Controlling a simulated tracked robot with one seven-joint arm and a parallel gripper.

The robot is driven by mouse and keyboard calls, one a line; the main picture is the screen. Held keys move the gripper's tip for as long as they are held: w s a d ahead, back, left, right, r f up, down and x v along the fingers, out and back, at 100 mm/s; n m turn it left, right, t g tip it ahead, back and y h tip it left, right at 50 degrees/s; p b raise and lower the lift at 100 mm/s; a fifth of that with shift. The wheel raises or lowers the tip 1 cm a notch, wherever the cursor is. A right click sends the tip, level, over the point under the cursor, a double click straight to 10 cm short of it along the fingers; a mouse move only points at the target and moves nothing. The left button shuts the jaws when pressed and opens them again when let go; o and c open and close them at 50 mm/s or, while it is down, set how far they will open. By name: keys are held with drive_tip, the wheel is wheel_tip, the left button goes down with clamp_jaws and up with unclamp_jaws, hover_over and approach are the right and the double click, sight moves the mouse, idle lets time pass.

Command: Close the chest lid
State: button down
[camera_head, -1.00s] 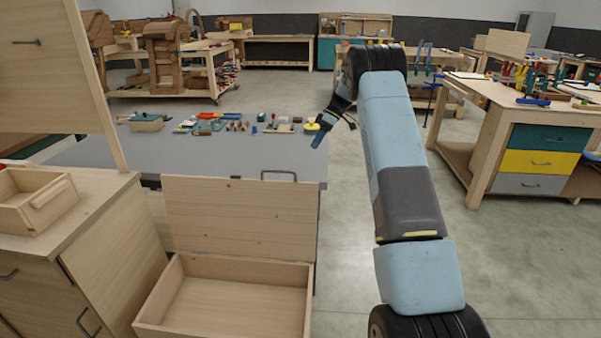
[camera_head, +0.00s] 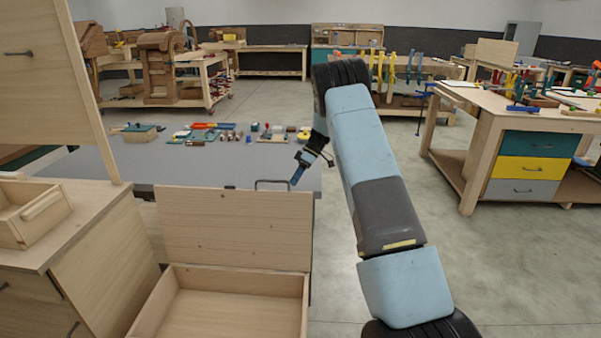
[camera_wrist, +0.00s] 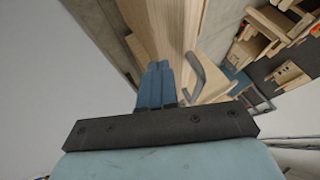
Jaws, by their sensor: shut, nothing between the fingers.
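The wooden chest (camera_head: 299,312) stands at the bottom of the head view, open and empty inside as far as it shows. Its lid (camera_head: 236,228) stands upright at the back edge. A dark metal handle (camera_head: 272,182) rises from the lid's top edge, right of its middle. My gripper (camera_head: 297,181) is shut and empty, just right of the handle near the lid's top right corner. In the wrist view, my gripper's blue fingers (camera_wrist: 158,80) are together. The grey handle (camera_wrist: 205,72) is close to their right there, and the wooden lid (camera_wrist: 150,25) is beyond them.
A grey table (camera_head: 200,165) with small tools and blocks stands behind the lid. A wooden cabinet (camera_head: 100,235) bearing an open small box (camera_head: 30,215) stands to the left. A workbench with coloured drawers (camera_head: 525,165) is at the right. Floor between is clear.

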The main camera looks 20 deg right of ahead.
drive_tip(key=shift+s+a+r, duration=0.1)
drive_tip(key=shift+s+a, duration=0.2)
drive_tip(key=shift+s, duration=0.2)
drive_tip(key=shift+s+a+r, duration=0.1)
drive_tip(key=shift+s+a, duration=0.15)
drive_tip(key=shift+s, duration=0.25)
